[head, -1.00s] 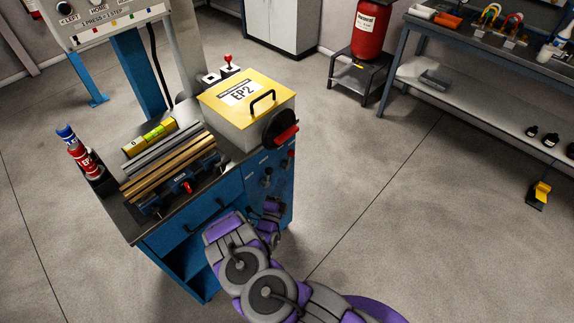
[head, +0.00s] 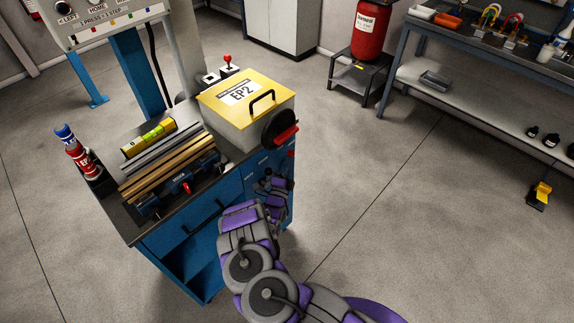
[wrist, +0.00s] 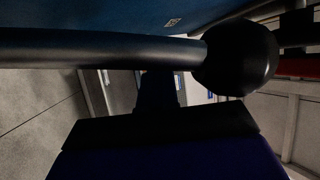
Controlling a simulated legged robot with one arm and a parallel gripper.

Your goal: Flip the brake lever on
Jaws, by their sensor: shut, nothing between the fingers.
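A dark lever with a round black knob (wrist: 236,58) fills the upper part of the wrist view. Its bar runs almost level from the left edge to the knob. My gripper (head: 270,184) is shut and empty, close against the side of the blue cabinet (head: 205,225) in the head view. In the wrist view my fingers (wrist: 158,88) point up to just below the lever bar, left of the knob. I cannot tell whether they touch it. In the head view my gripper hides the lever.
A yellow-lidded EP2 box (head: 245,100) stands on the cabinet, with a red-handled black disc (head: 280,130) on its side. Metal bars (head: 168,165) and a red bottle (head: 80,152) are on the left. Open floor (head: 390,210) lies to the right.

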